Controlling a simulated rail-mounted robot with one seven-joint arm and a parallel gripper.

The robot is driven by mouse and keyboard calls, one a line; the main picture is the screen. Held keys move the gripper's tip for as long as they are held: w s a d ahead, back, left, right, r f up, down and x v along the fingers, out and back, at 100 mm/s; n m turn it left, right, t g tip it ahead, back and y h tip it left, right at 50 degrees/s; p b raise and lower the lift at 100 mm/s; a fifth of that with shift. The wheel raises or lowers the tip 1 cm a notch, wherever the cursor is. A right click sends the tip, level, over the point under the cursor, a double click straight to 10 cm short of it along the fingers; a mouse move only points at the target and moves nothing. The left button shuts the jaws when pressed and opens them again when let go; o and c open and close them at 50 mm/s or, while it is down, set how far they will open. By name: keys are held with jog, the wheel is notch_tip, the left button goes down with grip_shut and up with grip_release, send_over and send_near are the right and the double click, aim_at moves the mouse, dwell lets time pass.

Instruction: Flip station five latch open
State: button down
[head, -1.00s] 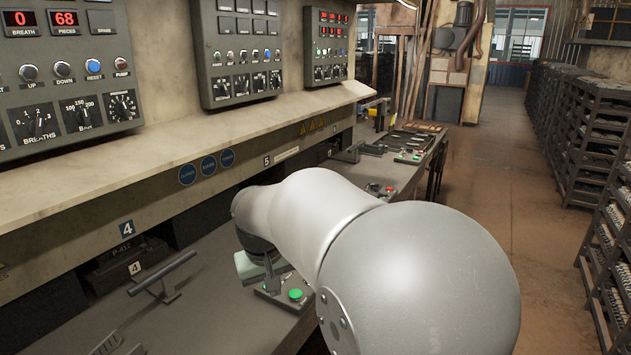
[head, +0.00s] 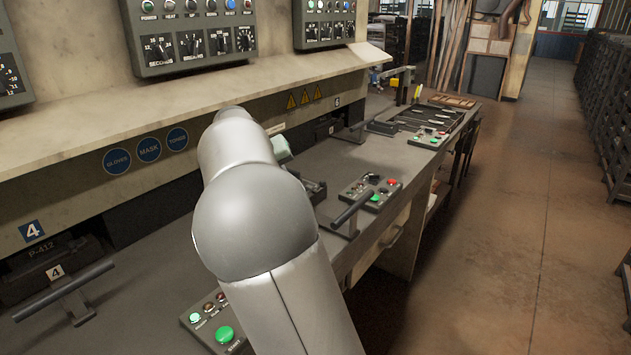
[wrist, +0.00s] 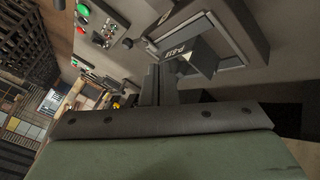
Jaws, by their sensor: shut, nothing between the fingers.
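In the head view my arm hides much of station five, including its number. A dark bar handle (head: 352,208), apparently the station five latch, sticks out to the right of my arm, beside a control box. In the wrist view a grey bar (wrist: 180,33) lies just past the fingertips, near a dark block with a printed label (wrist: 175,52). My gripper (wrist: 158,72) is shut and empty, close to that bar; contact cannot be told. In the head view only its pale green housing (head: 281,147) shows behind my arm, and the fingers are hidden.
Station four's latch handle (head: 64,292) stands at the left, before its dark mould (head: 48,262). Control boxes with coloured buttons sit at the bench's front edge, one near my arm (head: 212,325) and one beyond it (head: 372,190). The aisle (head: 520,220) at right is clear.

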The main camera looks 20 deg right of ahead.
send_near(318, 190)
jog(key=f, duration=0.1)
jog(key=w+a+f, duration=0.1)
jog(key=f, duration=0.1)
jog(key=w+f, duration=0.1)
jog(key=shift+a+f+p, duration=0.15)
jog(key=shift+p, duration=0.25)
jog(key=shift+s+d+r+p, duration=0.1)
jog(key=shift+d+r+p, duration=0.1)
jog(key=shift+d, duration=0.75)
jog(key=shift+d+r+p, duration=0.1)
jog(key=shift+d+p, duration=0.1)
jog(key=shift+d, duration=0.8)
